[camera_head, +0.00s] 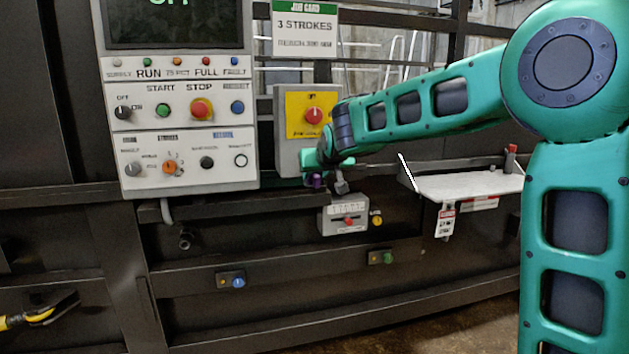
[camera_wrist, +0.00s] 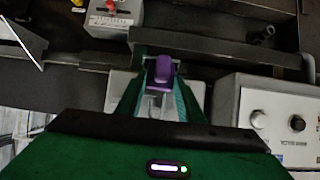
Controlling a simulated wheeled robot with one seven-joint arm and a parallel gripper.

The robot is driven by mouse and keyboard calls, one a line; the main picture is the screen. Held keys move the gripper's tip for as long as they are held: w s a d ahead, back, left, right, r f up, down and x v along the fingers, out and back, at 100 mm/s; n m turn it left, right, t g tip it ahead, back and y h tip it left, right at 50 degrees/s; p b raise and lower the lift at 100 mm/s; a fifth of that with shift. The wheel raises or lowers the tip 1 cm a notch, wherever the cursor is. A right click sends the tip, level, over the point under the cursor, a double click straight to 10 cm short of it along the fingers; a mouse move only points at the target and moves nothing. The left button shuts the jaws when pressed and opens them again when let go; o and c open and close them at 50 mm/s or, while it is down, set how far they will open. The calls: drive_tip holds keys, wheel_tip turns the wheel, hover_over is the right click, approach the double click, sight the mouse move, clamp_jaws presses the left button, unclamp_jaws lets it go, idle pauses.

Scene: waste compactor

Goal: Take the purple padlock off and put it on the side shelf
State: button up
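The purple padlock (camera_wrist: 163,70) sits between the two fingertips of my gripper (camera_wrist: 162,82) in the wrist view. The fingers stand on either side of it, and I cannot tell whether they press on it. In the head view the padlock (camera_head: 318,181) is a small purple patch at the lower edge of the grey box with the red knob (camera_head: 313,114) on a yellow plate. My gripper (camera_head: 320,164) is at that lower edge and hides most of the padlock and its shackle.
A control panel (camera_head: 180,130) with buttons stands left of the box. A small grey box with a red slider (camera_head: 345,216) is just below my gripper. A low rim bounds the shelf's back, and a tag (camera_head: 446,220) hangs at its front. My arm spans above the shelf.

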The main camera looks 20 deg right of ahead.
drive_tip(key=shift+s+r, duration=0.2)
drive_tip(key=shift+s, duration=0.25)
idle(0.7)
drive_tip(key=shift+s, duration=3.2)
drive_tip(key=w+d+f, duration=0.2)
drive_tip(key=f, duration=0.8)
drive_tip(key=w+d+f, duration=0.2)
drive_tip(key=f, duration=0.7)
drive_tip(key=s+f, duration=0.2)
drive_tip(key=f, duration=0.7)
drive_tip(key=s+f, duration=0.3)
drive_tip(key=f, duration=0.7)
drive_tip(key=shift+d+f+y, duration=0.15)
drive_tip(key=shift+d+y, duration=0.15)
drive_tip(key=shift+d, duration=0.1)
